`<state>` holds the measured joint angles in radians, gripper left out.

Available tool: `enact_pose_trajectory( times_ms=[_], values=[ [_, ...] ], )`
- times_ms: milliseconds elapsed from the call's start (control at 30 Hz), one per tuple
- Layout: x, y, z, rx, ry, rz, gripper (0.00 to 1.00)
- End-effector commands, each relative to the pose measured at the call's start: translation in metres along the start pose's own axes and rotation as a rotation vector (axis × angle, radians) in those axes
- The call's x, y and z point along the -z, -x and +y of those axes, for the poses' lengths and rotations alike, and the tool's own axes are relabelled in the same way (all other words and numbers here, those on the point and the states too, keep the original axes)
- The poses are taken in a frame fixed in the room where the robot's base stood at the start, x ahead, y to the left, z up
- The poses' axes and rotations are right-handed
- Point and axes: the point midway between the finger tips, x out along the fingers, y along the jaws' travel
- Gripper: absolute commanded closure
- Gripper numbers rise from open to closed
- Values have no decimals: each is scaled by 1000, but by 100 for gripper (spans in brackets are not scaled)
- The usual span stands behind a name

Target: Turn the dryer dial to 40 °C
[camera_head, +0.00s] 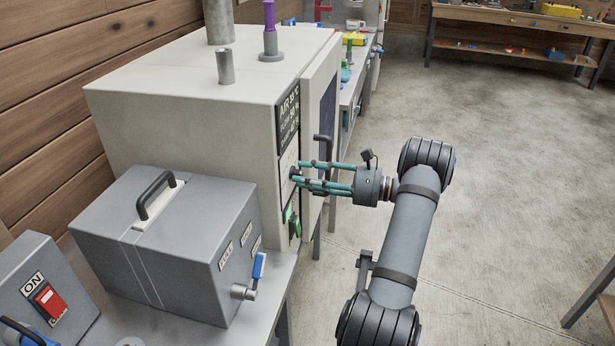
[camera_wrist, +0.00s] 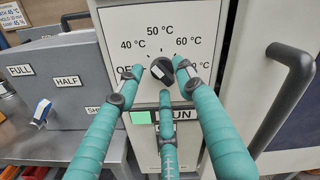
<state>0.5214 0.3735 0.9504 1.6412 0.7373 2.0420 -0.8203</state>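The dryer (camera_head: 190,95) is a large pale cabinet with a control panel on its right-hand face. Its dial (camera_wrist: 161,70) is a small black knob with a white mark that points left, roughly toward the partly covered OFF label. The 40 °C (camera_wrist: 133,44), 50 °C and 60 °C labels arc above it; a further label at right is partly hidden. My gripper (camera_wrist: 160,76) has three teal fingers spread around the dial, left, right and below, with small gaps showing; contact is unclear. In the head view my gripper (camera_head: 298,173) reaches the panel and hides the dial.
A black door handle (camera_wrist: 292,80) stands out right of the dial. A green switch (camera_head: 292,220) sits below it, near a RUN label. A grey box (camera_head: 165,245) with a blue-handled lever stands in front of the dryer. Open floor lies to the right.

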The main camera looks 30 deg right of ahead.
Motion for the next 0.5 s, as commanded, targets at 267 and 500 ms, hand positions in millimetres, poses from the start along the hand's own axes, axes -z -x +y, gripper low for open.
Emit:
enact_pose_trajectory(
  times_ms=[267, 500],
  values=[
    [0, 0, 0, 0, 0, 0, 81],
    [0, 0, 0, 0, 0, 0, 95]
  ],
)
